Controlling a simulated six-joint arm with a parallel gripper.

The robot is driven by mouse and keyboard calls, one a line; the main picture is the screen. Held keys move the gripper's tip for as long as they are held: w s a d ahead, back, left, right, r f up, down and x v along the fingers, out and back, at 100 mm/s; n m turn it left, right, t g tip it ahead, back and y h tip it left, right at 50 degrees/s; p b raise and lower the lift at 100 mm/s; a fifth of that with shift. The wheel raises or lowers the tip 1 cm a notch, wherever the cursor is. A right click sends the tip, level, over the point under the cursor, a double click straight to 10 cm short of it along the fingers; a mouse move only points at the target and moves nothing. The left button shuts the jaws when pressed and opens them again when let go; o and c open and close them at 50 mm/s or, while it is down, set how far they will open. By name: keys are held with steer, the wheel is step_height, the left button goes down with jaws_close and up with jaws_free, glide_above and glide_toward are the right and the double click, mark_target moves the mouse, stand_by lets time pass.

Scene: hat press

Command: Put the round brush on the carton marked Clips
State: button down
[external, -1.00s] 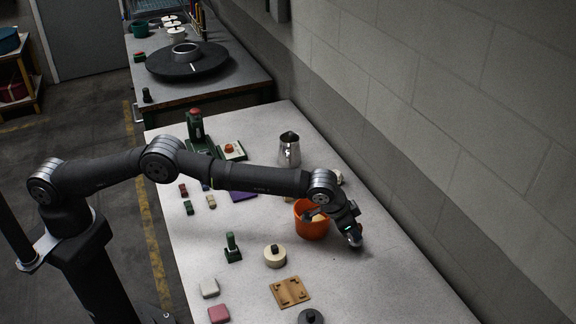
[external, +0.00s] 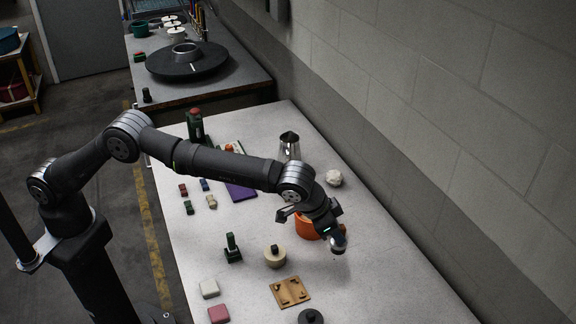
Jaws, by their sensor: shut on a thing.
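My gripper (external: 338,246) is low over the right part of the table, just right of the orange pot (external: 306,226). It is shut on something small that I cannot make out. A round beige piece with a dark knob (external: 275,258) stands left of and below the gripper in the picture. A dark round piece with a knob (external: 311,317) is at the bottom edge. I cannot tell whether either is the round brush. No carton marking is readable, so I cannot tell which thing is the Clips carton.
A brown board (external: 289,292), pale block (external: 209,288), pink block (external: 218,314) and green stamp-like tool (external: 232,250) lie on the near table. A metal jug (external: 289,147) and white lump (external: 334,178) stand farther back. The wall borders the right side.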

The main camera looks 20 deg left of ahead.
steer(key=w+a+r+n, duration=0.1)
steer(key=w+a+r, duration=0.1)
steer(key=w+a, duration=0.8)
steer(key=w+a+r+n, duration=0.15)
steer(key=w+a, duration=0.35)
steer(key=a, duration=0.8)
steer(key=shift+t+y, duration=0.4)
steer(key=shift+w+a+f, duration=0.2)
steer(key=shift+w+f, duration=1.5)
steer(key=shift+w, duration=0.25)
steer(key=shift+w+a+f, duration=0.15)
steer(key=shift+w+f, duration=1.55)
steer(key=shift+w, duration=0.2)
steer(key=shift+w+a+f, duration=0.2)
steer(key=shift+w+f, duration=1.5)
steer(key=shift+w, duration=0.25)
steer(key=c, duration=1.7)
jaws_free()
steer(key=shift+f, duration=0.15)
steer(key=o, duration=0.4)
steer(key=v, duration=1.2)
